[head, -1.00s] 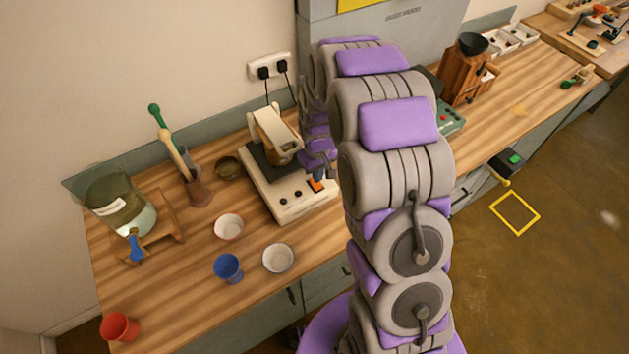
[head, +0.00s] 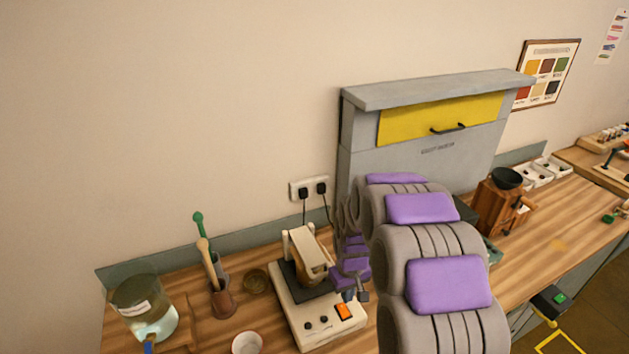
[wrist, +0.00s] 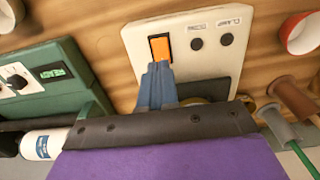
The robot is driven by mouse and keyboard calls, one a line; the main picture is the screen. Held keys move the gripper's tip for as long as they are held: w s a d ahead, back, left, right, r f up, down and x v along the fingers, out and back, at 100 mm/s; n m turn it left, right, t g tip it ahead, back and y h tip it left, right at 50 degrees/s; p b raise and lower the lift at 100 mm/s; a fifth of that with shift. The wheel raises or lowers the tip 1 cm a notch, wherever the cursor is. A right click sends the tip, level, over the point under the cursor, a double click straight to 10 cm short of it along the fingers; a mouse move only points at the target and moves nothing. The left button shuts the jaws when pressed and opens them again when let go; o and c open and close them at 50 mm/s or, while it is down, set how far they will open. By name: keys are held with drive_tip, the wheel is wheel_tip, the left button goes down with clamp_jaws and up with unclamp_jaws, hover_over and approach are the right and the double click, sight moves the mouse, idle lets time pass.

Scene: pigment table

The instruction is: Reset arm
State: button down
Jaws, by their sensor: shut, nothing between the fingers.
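My gripper (head: 349,296) is at the right side of the beige machine (head: 292,308), close to its orange switch (head: 344,311). In the wrist view its blue-grey fingers (wrist: 156,80) are together and empty, with their tips just below the orange switch (wrist: 159,47). I cannot tell whether they touch the panel. My arm's grey and purple links hide part of the bench and the wall cabinet behind.
A glass jar (head: 145,308), a holder with pestles (head: 222,302) and a white bowl (head: 247,343) stand left of the machine. A wooden grinder (head: 493,210) is to the right. The wrist view shows a green device (wrist: 55,82) and a white bottle (wrist: 42,146).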

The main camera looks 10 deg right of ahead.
drive_tip(key=s+r+m+b, duration=0.1)
drive_tip(key=s+r+b, duration=0.1)
drive_tip(key=s+r, duration=0.5)
drive_tip(key=s+r+m+b, duration=0.1)
drive_tip(key=s+r, duration=0.3)
drive_tip(key=s, duration=0.5)
drive_tip(key=s+r+m+g+b, duration=0.1)
drive_tip(key=s+r+b, duration=0.1)
drive_tip(key=s, duration=1.6)
drive_tip(key=shift+s+m+g+b, duration=0.15)
drive_tip(key=shift+m+g+b, duration=0.2)
drive_tip(key=shift+b, duration=0.2)
